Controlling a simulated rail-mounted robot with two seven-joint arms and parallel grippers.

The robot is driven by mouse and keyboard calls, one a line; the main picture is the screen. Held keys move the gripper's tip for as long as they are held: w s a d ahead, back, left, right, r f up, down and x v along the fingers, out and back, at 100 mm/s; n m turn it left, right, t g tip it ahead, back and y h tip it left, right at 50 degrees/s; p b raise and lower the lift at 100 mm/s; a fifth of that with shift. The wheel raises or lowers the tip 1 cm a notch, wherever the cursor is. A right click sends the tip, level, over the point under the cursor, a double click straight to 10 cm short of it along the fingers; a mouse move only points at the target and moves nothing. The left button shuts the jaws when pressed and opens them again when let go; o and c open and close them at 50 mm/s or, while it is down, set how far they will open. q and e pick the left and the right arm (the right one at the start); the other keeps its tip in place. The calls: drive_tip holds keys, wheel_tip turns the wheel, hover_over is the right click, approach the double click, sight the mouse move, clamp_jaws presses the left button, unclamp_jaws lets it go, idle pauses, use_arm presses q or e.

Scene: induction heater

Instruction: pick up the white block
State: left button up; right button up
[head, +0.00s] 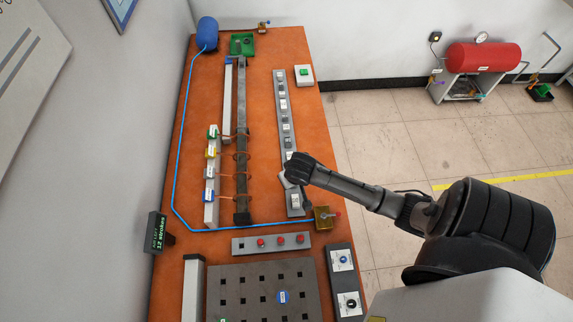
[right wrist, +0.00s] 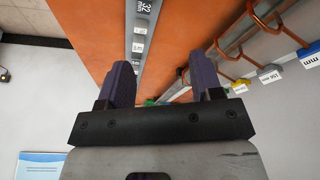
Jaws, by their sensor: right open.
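Several small white or pale blocks sit in a row on a long grey strip (head: 284,118) on the orange table; I cannot tell which one is the task's. One white block (head: 295,201) is at the strip's near end, just below my right gripper (head: 287,181) in the head view. The right gripper hangs over the strip, its fingers hardly visible there. In the right wrist view its two dark fingers (right wrist: 162,80) are apart with nothing between them. My left gripper is out of view.
A long dark bar (head: 242,170) with copper-coloured coils and a post with coloured labelled pieces (head: 211,190) stand left of the strip. A brass block (head: 323,217), a panel with red buttons (head: 271,243) and a holed plate (head: 260,290) are nearer. A white box with a green button (head: 303,74) is farther back.

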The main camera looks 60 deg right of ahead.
drive_tip(key=w+d+f+m+h+b, duration=0.1)
drive_tip(key=w+d+f+m+b, duration=0.3)
drive_tip(key=w+d, duration=0.5)
drive_tip(key=m+b, duration=0.1)
hover_over(290, 156)
drive_tip(key=s+a, duration=0.1)
drive_tip(key=a, duration=0.1)
drive_tip(key=f, duration=0.6)
drive_tip(key=shift+s, duration=0.2)
drive_tip(key=shift+b+x, duration=0.55)
drive_tip(key=shift+x, duration=2.55)
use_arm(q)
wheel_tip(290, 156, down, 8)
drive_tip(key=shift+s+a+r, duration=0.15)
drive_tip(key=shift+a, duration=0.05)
use_arm(e)
drive_tip(key=shift+s, duration=0.1)
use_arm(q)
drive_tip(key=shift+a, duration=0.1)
use_arm(e)
drive_tip(key=shift+c, duration=0.4)
drive_tip(key=c, duration=0.9)
